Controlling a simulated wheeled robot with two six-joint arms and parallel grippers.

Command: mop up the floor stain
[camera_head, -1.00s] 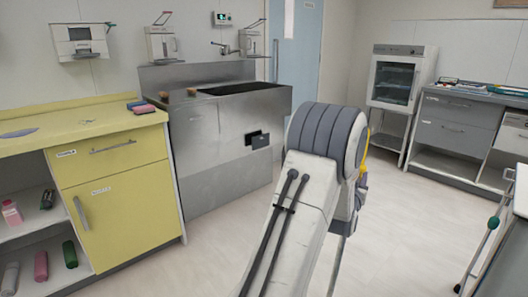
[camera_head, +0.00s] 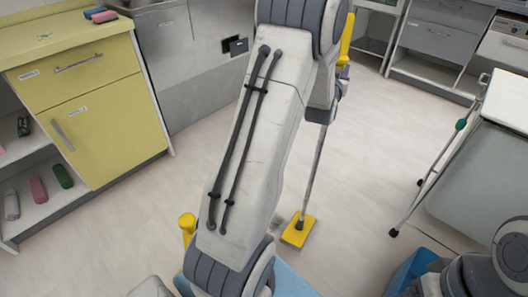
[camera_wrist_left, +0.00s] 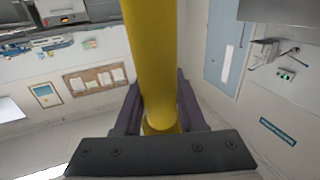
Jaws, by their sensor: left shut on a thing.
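A mop shows in the head view, with a yellow grip (camera_head: 347,42), a thin grey pole (camera_head: 316,165) and a flat yellow head (camera_head: 298,231) low over or on the pale floor. I cannot tell whether the head touches the floor. My left gripper (camera_wrist_left: 160,112) is shut on the mop's yellow handle, seen between its purple-grey fingers in the left wrist view. In the head view my left arm hides most of this gripper. My right gripper is not in view.
A yellow cabinet (camera_head: 107,125) with open shelves stands at the left, beside a steel sink unit (camera_head: 195,70). A wheeled bed or trolley (camera_head: 475,175) stands at the right, with a blue container (camera_head: 410,270) below it. Floor right of the mop (camera_head: 370,160) is clear.

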